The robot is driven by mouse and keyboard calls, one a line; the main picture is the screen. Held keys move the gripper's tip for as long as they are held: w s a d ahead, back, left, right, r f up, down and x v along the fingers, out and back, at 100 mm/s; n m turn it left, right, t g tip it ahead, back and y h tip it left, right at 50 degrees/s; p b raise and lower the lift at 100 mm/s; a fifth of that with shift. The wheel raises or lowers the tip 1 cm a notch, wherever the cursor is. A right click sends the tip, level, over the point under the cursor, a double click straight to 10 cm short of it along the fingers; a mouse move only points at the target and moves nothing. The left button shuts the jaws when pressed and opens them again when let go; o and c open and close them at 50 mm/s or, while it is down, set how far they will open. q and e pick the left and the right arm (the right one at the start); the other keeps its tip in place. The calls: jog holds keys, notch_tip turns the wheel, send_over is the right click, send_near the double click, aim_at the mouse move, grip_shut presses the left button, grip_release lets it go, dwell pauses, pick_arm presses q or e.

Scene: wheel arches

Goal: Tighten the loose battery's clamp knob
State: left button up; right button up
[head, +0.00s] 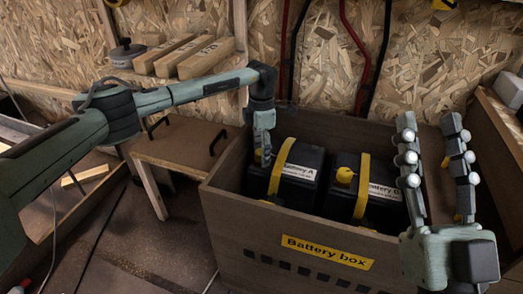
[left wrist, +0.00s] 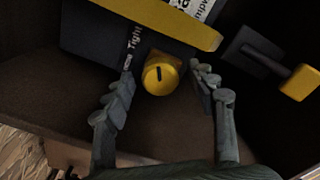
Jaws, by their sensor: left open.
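Battery A (head: 300,172), black with a yellow strap (head: 282,165), sits in the left of the battery box (head: 300,240). Battery B (head: 380,195) sits to its right, with a yellow clamp knob (head: 345,175) on its left side. My left gripper (head: 262,155) reaches down into the box at battery A's left side. In the left wrist view, its open fingers (left wrist: 165,88) stand either side of a round yellow knob (left wrist: 160,76) with a dark line, beside a "Tight" label (left wrist: 133,45). I see gaps between fingers and knob. My right gripper (head: 430,125) is open and empty at the box's right.
A wooden bench (head: 180,150) stands left of the box, with wooden blocks (head: 185,55) and a lidded pot (head: 126,52) behind it. Red and black cables (head: 355,50) hang on the chipboard wall. The box walls surround the left gripper closely.

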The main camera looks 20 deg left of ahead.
pick_arm(q)
notch_tip(320, 180, up, 12)
dwell(0.6)
